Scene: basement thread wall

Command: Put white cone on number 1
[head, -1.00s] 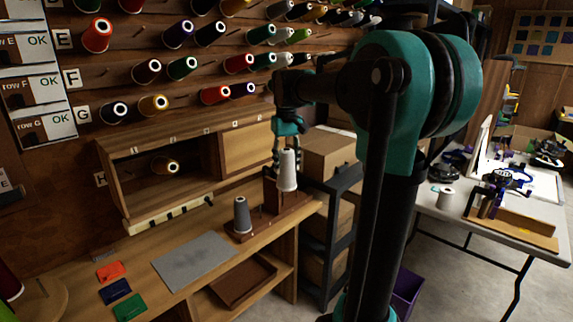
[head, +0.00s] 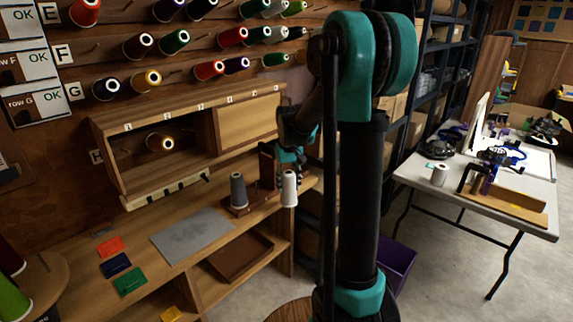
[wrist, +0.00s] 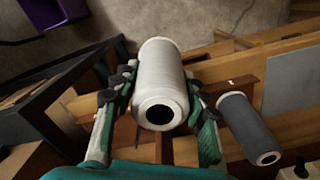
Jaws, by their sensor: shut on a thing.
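The white cone (head: 289,190) is held upright in my gripper (head: 289,178), at the right end of the wooden bench. In the wrist view the white cone (wrist: 163,72) sits between both fingers of my gripper (wrist: 160,104), its dark end hole facing the camera. The small number labels (head: 128,127) run along the top edge of the wooden cubby, left of my gripper; the digits are too small to read surely.
A grey cone (head: 238,190) stands on a wooden stand left of the white cone; it also shows in the wrist view (wrist: 247,125). A grey mat (head: 190,236) and coloured cards lie on the bench. Dark shelving and a purple bin (head: 398,262) are to the right.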

